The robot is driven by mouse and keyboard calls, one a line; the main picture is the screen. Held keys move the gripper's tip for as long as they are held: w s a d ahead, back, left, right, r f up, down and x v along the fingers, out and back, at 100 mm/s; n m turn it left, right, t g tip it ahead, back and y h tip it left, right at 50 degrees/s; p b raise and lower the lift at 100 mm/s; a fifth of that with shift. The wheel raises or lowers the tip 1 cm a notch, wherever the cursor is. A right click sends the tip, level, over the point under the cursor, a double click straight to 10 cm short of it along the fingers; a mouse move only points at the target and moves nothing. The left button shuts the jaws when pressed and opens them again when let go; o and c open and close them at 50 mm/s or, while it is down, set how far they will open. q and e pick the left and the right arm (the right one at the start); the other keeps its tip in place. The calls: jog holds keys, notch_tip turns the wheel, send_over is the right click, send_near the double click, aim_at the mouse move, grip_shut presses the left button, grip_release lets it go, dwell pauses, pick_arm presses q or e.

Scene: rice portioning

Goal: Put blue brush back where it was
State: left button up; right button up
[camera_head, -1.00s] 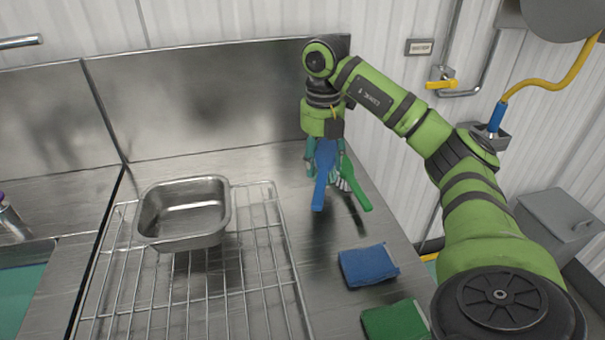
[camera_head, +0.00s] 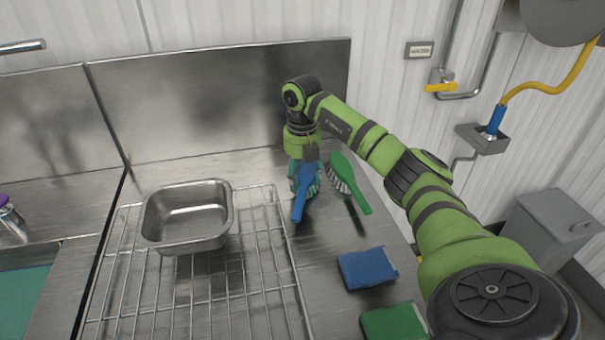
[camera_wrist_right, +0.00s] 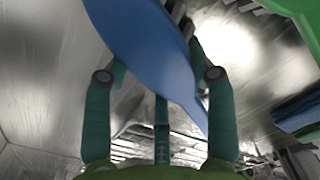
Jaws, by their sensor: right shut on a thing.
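The blue brush (camera_head: 303,194) is held by my right gripper (camera_head: 304,178) low over the steel counter, left of the green brush. Its handle points toward the front of the counter. In the right wrist view the blue brush (camera_wrist_right: 150,50) lies between the teal fingers of the right gripper (camera_wrist_right: 160,85), which are shut on it. Whether the brush touches the counter is hidden by the gripper. The green brush (camera_head: 350,184) lies on the counter just to the right, bristles showing. My left gripper is not in view.
A blue sponge (camera_head: 367,268) and a green sponge (camera_head: 394,322) lie nearer on the counter (camera_head: 325,240). A wire rack (camera_head: 200,300) with a steel pan (camera_head: 187,240) stands to the left. A steel backsplash (camera_head: 230,100) rises behind. The counter's right edge is close to the green brush.

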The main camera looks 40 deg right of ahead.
aim_at(302, 174)
jog(key=shift+f, duration=0.2)
jog(key=o, duration=1.2)
notch_tip(302, 174, up, 12)
jog(key=shift+r, duration=0.25)
